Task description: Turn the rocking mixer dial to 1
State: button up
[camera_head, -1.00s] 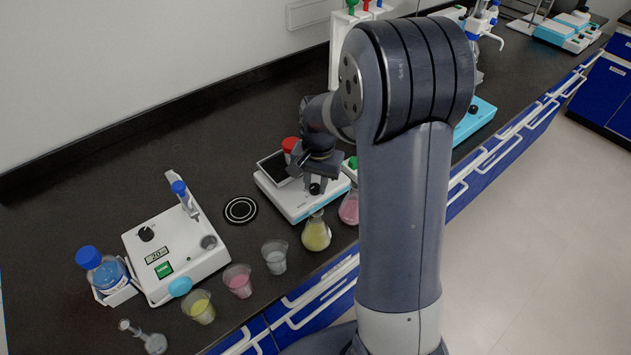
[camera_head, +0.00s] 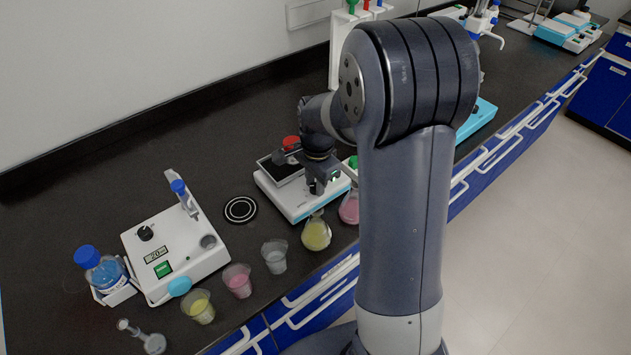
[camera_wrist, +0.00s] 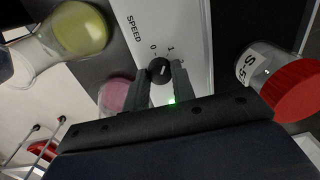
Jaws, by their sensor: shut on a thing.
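The rocking mixer (camera_head: 298,204) is a white box with a light-blue lower edge and a dark top platform, near the middle of the bench. In the wrist view its front panel (camera_wrist: 184,22) carries the word SPEED and the marks 0 and 1. Its black round dial (camera_wrist: 159,69) has a short white mark; I cannot tell exactly which number the mark points to. My gripper (camera_wrist: 162,77) is shut on the dial, with one finger on each side. In the head view my gripper (camera_head: 317,186) is at the mixer's front panel and mostly hides the dial.
Flasks with yellow (camera_head: 316,235) and pink liquid (camera_head: 349,208) stand close in front of the mixer. Several beakers and a white stirrer device (camera_head: 185,262) stand left.

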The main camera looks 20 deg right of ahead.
jog(key=shift+m, duration=1.1)
jog(key=o, duration=1)
jog(key=r, duration=1.1)
jog(key=shift+s, duration=0.3)
